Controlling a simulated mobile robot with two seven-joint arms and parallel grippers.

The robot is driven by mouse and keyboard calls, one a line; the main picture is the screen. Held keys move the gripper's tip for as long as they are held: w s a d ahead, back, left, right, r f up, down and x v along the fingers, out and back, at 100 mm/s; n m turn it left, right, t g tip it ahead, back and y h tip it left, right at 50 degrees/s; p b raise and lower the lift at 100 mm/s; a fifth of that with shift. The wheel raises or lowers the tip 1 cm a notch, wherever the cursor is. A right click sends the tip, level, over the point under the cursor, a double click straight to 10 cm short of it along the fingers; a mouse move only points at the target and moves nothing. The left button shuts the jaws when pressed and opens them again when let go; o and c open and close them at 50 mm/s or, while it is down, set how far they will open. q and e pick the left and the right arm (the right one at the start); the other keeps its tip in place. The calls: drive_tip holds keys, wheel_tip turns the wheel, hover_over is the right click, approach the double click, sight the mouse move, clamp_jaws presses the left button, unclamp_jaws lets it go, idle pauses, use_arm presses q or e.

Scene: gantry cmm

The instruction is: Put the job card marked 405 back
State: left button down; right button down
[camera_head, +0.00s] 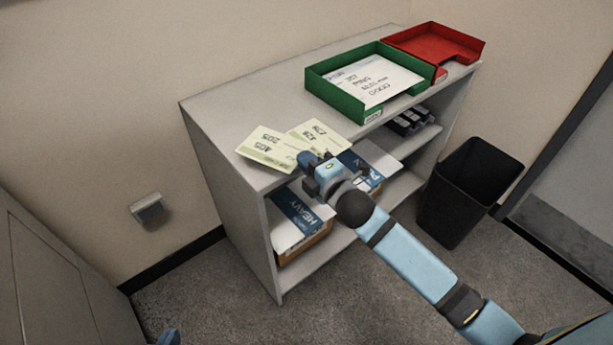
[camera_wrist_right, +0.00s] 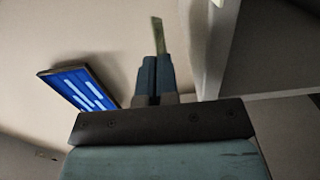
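Two pale yellow-green cards are at the left end of the grey shelf unit's top (camera_head: 225,125). The left card (camera_head: 262,146) has upside-down print that may read 405; the right card (camera_head: 318,133) has different print, too small to read surely. My right gripper (camera_head: 310,163) is at the front edge of the top, against the left card's right end. In the right wrist view my right gripper (camera_wrist_right: 155,72) is shut on a thin greenish card (camera_wrist_right: 157,35), seen edge-on, apparently the left one. A blue part (camera_head: 169,337), likely my left gripper, barely shows at the bottom edge.
A green tray (camera_head: 350,107) holding a white sheet (camera_head: 372,80) and an empty red tray (camera_head: 437,45) stand on the right of the top. Boxes (camera_head: 305,215) with blue-and-white packs fill the lower shelf. A black bin (camera_head: 465,190) stands right. Floor in front is clear.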

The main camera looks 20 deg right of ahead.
use_arm(q)
drive_tip(key=shift+f+b, duration=0.1)
drive_tip(key=shift+b, duration=0.45)
use_arm(e)
wheel_tip(320, 180, down, 4)
drive_tip(key=shift+f, duration=0.15)
drive_tip(key=shift+f, duration=0.1)
drive_tip(key=c, duration=1.4)
unclamp_jaws()
